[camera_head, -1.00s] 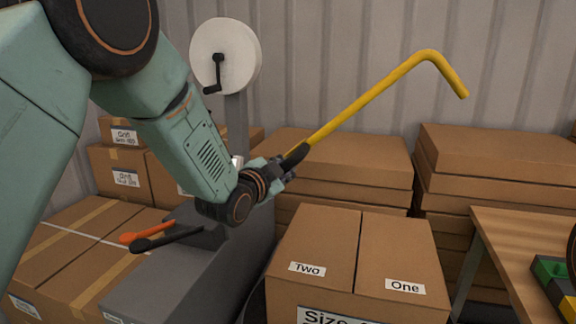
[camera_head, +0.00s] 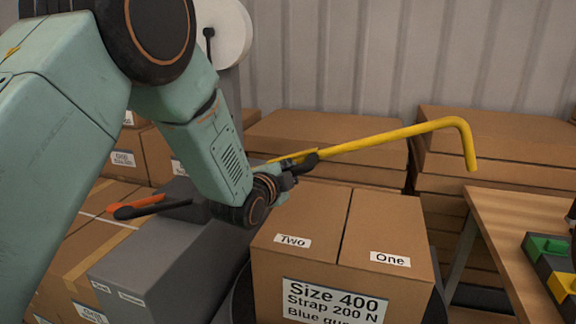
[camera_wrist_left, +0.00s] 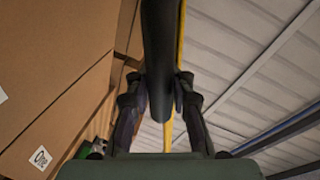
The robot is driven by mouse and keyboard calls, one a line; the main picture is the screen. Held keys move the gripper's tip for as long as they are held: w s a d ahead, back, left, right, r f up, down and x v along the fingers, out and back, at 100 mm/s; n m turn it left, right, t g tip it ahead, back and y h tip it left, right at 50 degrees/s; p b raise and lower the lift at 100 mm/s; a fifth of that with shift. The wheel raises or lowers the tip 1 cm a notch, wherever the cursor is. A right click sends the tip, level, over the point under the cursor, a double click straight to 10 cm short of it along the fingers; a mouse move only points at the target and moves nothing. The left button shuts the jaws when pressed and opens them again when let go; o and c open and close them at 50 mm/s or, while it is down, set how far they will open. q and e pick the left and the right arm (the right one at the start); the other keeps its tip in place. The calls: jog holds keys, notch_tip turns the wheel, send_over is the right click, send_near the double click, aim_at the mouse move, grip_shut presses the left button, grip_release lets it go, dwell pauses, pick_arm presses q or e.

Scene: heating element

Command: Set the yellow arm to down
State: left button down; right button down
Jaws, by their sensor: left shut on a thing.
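The yellow arm (camera_head: 395,136) is a long bent yellow bar that slopes gently up to the right and hooks down at its far end. My left gripper (camera_head: 300,164) is shut on it near its left end, at a dark grip section. In the left wrist view the gripper's fingers (camera_wrist_left: 160,95) close around a dark bar, with a strip of yellow (camera_wrist_left: 181,40) behind it. The arm's left end is partly hidden by my gripper. My right gripper is not in view.
A cardboard box (camera_head: 345,225) labelled Two and One stands below the yellow arm. A grey machine (camera_head: 165,265) with an orange lever and a black lever (camera_head: 150,207) is at left. Stacked boxes (camera_head: 500,150) stand behind, and a wooden table (camera_head: 505,215) at right.

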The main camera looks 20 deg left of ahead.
pick_arm(q)
jog(key=f+b, duration=0.1)
jog(key=f, duration=0.1)
jog(key=d+f+m+b, duration=0.1)
jog(key=f, duration=0.1)
jog(key=f+m, duration=0.1)
jog(key=f, duration=0.1)
jog(key=shift+s+d+f+y+b, duration=0.15)
jog(key=shift+d+f+y+b, duration=0.15)
jog(key=shift+f+y+b, duration=0.1)
jog(key=shift+f+m+b, duration=0.6)
jog(key=shift+f+m, duration=0.2)
jog(key=shift+f, duration=0.4)
jog(key=c, duration=1.6)
grip_release()
jog(key=o, duration=0.3)
jog(key=shift+s+r, duration=0.15)
jog(key=shift+r, duration=0.15)
jog(key=shift+o, duration=0.8)
jog(key=shift+w, duration=0.2)
jog(key=s+r, duration=0.2)
jog(key=s, duration=0.9)
jog(key=shift+s+a+r, duration=0.15)
jog(key=shift+s, duration=0.25)
